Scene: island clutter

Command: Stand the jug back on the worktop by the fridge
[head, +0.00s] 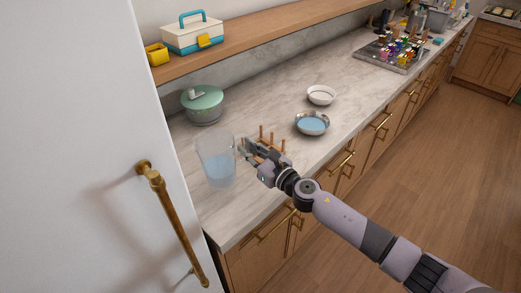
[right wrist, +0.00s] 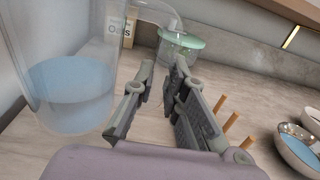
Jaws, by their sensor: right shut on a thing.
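The clear jug (head: 214,162) with pale blue liquid is upright over the worktop (head: 262,108), close beside the white fridge (head: 85,150). It fills the left of the right wrist view (right wrist: 72,85). My right gripper (head: 246,147) is on the jug's right side, shut on its clear handle; the fingers (right wrist: 155,95) show in the right wrist view. I cannot tell whether the jug's base touches the worktop. My left gripper is not in view.
A wooden peg rack (head: 270,142) stands close behind my right gripper. A green lidded pot (head: 203,104) is behind the jug. A bowl with blue contents (head: 312,124) and a white bowl (head: 321,95) are further right. The worktop's front edge is near.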

